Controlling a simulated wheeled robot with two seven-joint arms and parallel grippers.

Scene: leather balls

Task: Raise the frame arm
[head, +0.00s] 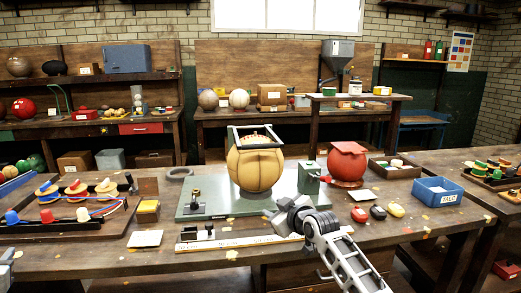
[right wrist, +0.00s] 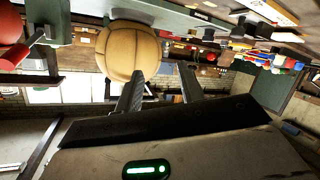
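A tan leather ball (head: 254,168) stands on a grey-green base plate (head: 222,205) on the workbench. A dark rectangular frame arm (head: 232,138) lies around the ball's top, roughly level. My right gripper (head: 277,214) is in front of the ball, low over the plate's front edge and apart from the frame arm. In the right wrist view, my right gripper (right wrist: 160,80) has two spread fingers with nothing between them, and the ball (right wrist: 128,50) lies beyond them. A grey piece at the left edge of the head view may belong to my left arm; its fingers are not visible.
A green block (head: 309,177) and a red capped ball (head: 347,164) stand right of the ball. A blue bin (head: 438,190) and several small coloured pucks are farther right. A tray with several coloured pieces (head: 75,210) is at the left. A ruler strip (head: 240,241) lies in front.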

